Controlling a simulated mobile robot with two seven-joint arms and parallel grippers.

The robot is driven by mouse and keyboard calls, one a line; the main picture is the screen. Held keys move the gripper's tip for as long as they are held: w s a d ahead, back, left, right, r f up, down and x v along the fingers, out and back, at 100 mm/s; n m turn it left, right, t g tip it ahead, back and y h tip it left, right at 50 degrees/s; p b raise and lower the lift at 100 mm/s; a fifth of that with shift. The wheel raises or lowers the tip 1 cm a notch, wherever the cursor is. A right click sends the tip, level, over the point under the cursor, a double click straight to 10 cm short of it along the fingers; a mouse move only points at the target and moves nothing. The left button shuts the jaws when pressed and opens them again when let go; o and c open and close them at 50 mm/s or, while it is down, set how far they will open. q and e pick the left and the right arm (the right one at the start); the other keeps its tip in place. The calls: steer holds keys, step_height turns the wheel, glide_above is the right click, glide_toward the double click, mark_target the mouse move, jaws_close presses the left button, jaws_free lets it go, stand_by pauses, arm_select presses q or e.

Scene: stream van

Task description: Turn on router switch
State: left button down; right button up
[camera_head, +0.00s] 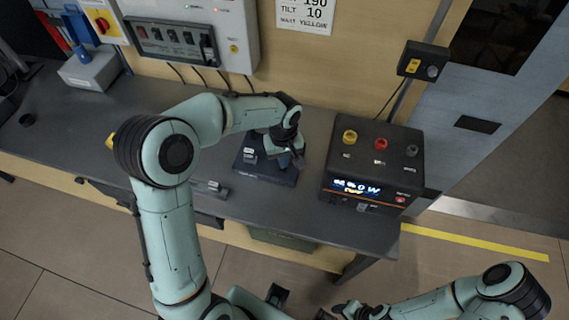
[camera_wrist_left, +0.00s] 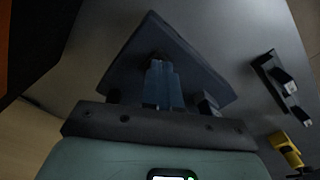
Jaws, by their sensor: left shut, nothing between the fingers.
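A dark, flat, square box (camera_head: 250,170), which may be the router, lies on the grey counter. It has a small pale-marked part (camera_head: 250,156) on its left side, possibly a switch; its position is too small to tell. My left gripper (camera_head: 291,160) is over the right part of this box, pointing down, and partly hides it. In the left wrist view the bluish fingers (camera_wrist_left: 163,85) are together with nothing between them, in front of the box (camera_wrist_left: 190,62). I cannot tell whether they touch it. My right gripper (camera_head: 350,309) is low at the bottom edge, away from the counter.
A black box with a lit display and coloured knobs (camera_head: 372,165) stands right of the flat box. A wall panel with switches (camera_head: 180,38) is behind. A small dark strip (camera_head: 210,187) lies near the counter's front edge. Bare counter (camera_head: 60,130) is at left.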

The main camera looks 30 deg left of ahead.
arm_select(q)
steer(key=shift+f+b, duration=0.65)
steer(key=shift+f, duration=0.35)
arm_select(e)
steer(key=shift+s+f, duration=0.45)
steer(key=shift+f, duration=0.25)
arm_select(q)
steer(key=shift+r+p, duration=1.85)
steer(key=shift+r, duration=1.75)
arm_select(e)
steer(key=w+r, duration=0.2)
steer(key=r, duration=0.1)
steer(key=w+r, duration=0.1)
steer(key=shift+r, duration=0.25)
arm_select(q)
steer(key=shift+f, duration=0.1)
arm_select(e)
steer(key=shift+s, duration=0.1)
